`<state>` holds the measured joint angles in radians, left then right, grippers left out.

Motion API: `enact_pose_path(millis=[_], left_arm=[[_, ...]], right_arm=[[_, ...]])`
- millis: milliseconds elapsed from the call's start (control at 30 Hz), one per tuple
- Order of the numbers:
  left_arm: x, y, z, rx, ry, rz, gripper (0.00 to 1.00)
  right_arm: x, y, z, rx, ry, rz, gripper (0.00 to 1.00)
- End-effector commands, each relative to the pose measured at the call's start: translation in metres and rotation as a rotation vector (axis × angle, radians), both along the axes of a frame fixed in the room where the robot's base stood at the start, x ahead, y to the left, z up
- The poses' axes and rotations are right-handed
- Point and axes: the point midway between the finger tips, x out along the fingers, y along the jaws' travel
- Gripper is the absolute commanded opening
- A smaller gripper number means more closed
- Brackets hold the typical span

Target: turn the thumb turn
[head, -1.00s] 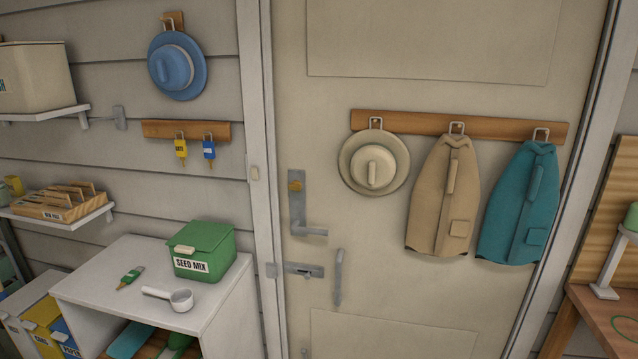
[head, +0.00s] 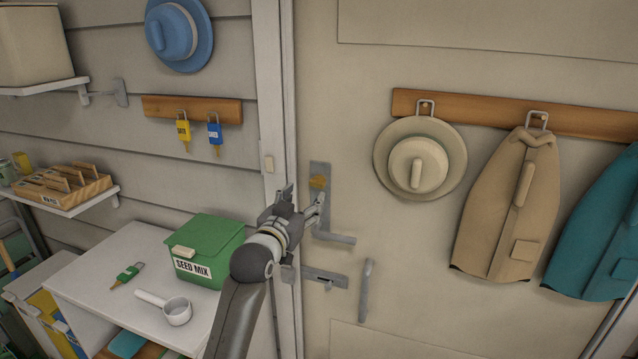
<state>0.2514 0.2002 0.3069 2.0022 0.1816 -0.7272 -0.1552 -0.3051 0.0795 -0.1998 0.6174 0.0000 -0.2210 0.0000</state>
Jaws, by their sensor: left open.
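The brass-coloured thumb turn (head: 318,182) sits near the top of the grey lock plate (head: 322,172) on the cream door. A lever handle (head: 336,238) comes off the lower end of the same plate. My left gripper (head: 305,197) is in front of the door's left edge, its open fingers at the left side of the plate, just below and left of the thumb turn. I see nothing between the fingers, and cannot tell whether they touch the plate. The gripper covers part of the plate's left side. My right gripper is not in view.
Below the lever are a sliding bolt (head: 325,279) and a vertical pull handle (head: 366,290). A hat (head: 450,165) and a tan coat (head: 497,215) hang to the right. The green seed mix box (head: 205,245) stands on the white cabinet (head: 75,285), close to my left arm.

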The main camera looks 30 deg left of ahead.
Motion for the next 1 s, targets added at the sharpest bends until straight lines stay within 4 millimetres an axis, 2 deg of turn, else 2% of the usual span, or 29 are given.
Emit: enact_pose_path(millis=[167,500,700,1000], left_arm=[[0.029,0.006,0.002,-0.001,0.001,0.0,0.57],[0.072,0.016,0.001,0.0,0.001,0.0,0.57],[0.082,0.019,0.0,0.001,0.001,0.0,0.57],[0.084,0.019,0.0,0.001,0.001,0.0,0.57]], right_arm=[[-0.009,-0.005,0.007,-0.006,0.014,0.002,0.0],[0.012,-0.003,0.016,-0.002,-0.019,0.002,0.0],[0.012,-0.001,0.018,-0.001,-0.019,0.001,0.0],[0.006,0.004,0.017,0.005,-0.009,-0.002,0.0]])
